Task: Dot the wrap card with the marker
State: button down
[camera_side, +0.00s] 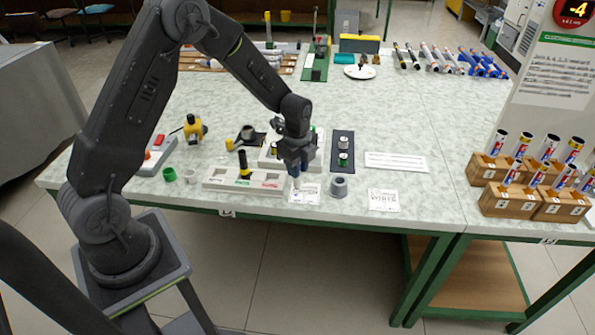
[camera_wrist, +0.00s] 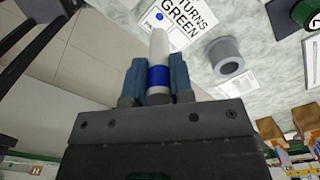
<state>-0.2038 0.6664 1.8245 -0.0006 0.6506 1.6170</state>
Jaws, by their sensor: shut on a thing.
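My gripper (camera_side: 296,172) is over the table's front edge, and in the wrist view (camera_wrist: 158,88) its two blue-grey fingers are closed on a marker (camera_wrist: 158,50). The marker has a white body and a blue band, and its rounded end points away from the gripper. A white printed card (camera_side: 306,195) lies flat just below the gripper. I cannot tell whether the marker touches the card. A second printed card (camera_side: 383,200) lies to the right.
A grey cup-like cylinder (camera_side: 339,187) stands close to the right of the card. A pale tray (camera_side: 244,180) with coloured labels and an upright dark marker is on the left. Wooden blocks with tubes (camera_side: 535,202) stand far right.

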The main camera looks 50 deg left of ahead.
jog(key=shift+r, duration=2.5)
